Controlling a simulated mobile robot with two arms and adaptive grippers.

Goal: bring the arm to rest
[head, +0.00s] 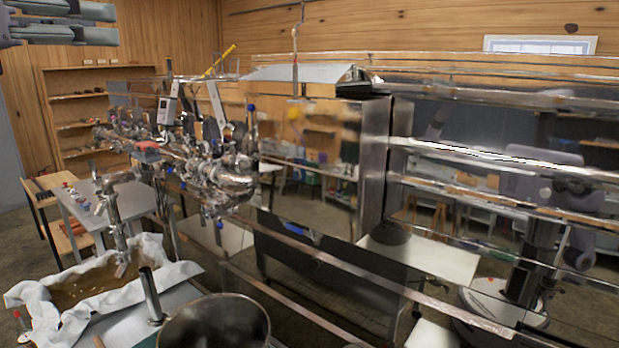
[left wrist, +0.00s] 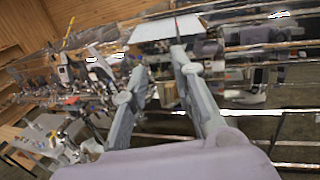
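My left gripper (head: 112,22) is at the top left corner of the head view, raised in front of the wooden wall. Its two grey fingers point right, with a gap between them. In the left wrist view the fingers of the left gripper (left wrist: 158,58) stand apart with nothing held between them. They touch nothing that I can see. My right gripper does not show in either view.
A shiny steel evaporator (head: 372,165) fills the middle and right, with metal pipes and valves (head: 225,180) at its left end. In front are a steel pot (head: 215,325) and a cloth-lined container (head: 45,310). Shelves (head: 75,82) stand at the back left.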

